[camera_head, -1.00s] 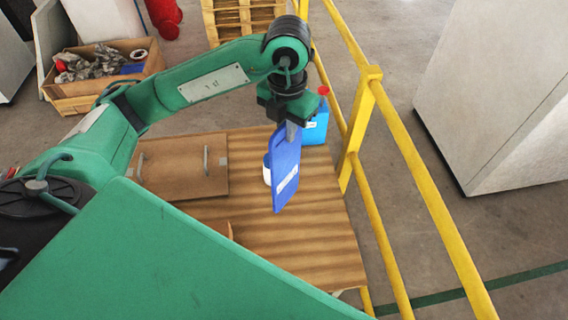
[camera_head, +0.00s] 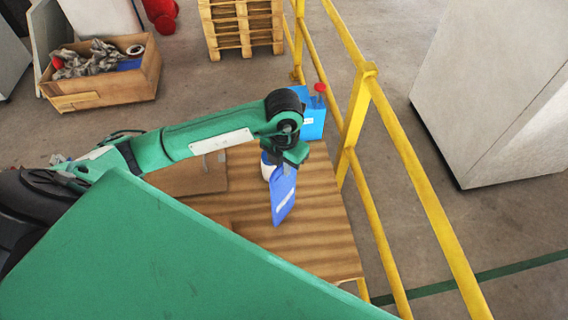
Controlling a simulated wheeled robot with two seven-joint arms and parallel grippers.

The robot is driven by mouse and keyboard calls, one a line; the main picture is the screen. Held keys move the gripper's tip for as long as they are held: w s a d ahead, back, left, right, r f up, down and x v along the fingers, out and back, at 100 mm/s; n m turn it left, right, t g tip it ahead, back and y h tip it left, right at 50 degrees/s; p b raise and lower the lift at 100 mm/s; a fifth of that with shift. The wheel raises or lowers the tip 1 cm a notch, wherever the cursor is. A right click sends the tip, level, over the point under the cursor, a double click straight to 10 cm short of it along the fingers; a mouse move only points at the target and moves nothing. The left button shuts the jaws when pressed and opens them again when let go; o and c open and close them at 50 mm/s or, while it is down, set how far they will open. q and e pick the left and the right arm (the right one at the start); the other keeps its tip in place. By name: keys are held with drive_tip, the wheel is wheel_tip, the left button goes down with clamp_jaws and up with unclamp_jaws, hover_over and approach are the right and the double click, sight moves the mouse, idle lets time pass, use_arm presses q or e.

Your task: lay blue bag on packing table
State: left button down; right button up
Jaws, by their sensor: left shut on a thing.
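The blue bag (camera_head: 284,196) is a flat blue thing with a white label. It hangs tilted from my left gripper (camera_head: 285,167), which is shut on its top edge. The packing table (camera_head: 315,240) is a brown wood-grained top below the bag. The bag's lower end is over the table's middle; I cannot tell whether it touches the top. My right gripper is not in view.
A white container (camera_head: 268,168) is partly hidden behind the bag. A brown board (camera_head: 200,177) lies at the left. A yellow railing (camera_head: 410,165) runs along the right side.

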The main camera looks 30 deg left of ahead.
use_arm(q)
drive_tip(key=shift+f, duration=0.4)
drive_tip(key=shift+f+b, duration=0.2)
drive_tip(key=shift+b, duration=0.1)
drive_tip(key=c, duration=1.5)
unclamp_jaws()
drive_tip(key=shift+r, duration=0.1)
drive_tip(key=shift+c, duration=0.2)
